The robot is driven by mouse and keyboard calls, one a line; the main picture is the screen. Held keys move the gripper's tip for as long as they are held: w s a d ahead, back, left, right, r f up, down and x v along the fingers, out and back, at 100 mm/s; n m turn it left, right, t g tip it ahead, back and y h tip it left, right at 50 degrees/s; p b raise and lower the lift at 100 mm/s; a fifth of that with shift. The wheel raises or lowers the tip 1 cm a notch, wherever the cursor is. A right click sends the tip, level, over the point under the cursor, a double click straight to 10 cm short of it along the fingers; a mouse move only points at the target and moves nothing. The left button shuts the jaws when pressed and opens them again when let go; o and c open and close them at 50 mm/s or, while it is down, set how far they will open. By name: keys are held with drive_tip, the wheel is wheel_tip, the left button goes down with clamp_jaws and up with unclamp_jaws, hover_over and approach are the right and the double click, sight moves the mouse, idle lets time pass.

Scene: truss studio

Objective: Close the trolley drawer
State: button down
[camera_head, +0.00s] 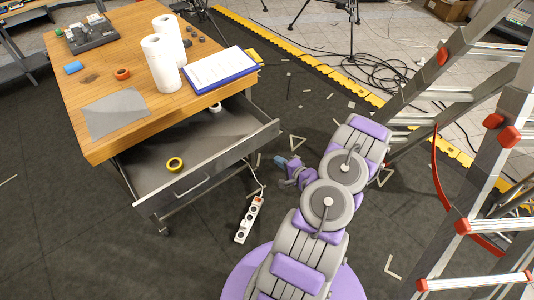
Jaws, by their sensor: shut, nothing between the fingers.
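The trolley has a wooden top (130,75) and stands on the left. Its grey drawer (185,185) is pulled out toward the front right. The drawer front carries a bar handle (192,187). A yellow tape roll (174,164) lies inside, and a white roll (215,107) sits deeper, partly under the top. My gripper (281,161) is to the right of the drawer's right front corner, apart from it in the picture, with its tip pointing left. It is small here, and its fingers look closed with nothing between them.
Paper towel rolls (160,64), a clipboard (220,68) and small items stand on the trolley top. A white power strip (249,220) lies on the floor before the drawer. A ladder (470,120) stands at right. Loose cables (375,75) lie behind. Dark floor at lower left is clear.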

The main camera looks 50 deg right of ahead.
sight(255, 144)
drive_tip(key=b+x, duration=0.1)
drive_tip(key=x, duration=0.3)
drive_tip(key=b+x, duration=0.1)
drive_tip(key=x, duration=0.3)
drive_tip(key=b+x, duration=0.1)
drive_tip(key=x, duration=0.3)
drive_tip(key=shift+w+r, duration=0.25)
drive_tip(key=shift+w, duration=0.05)
drive_tip(key=shift+w+d, duration=0.15)
drive_tip(key=shift+w, duration=0.4)
drive_tip(key=shift+w+r, duration=0.1)
drive_tip(key=shift+w, duration=0.05)
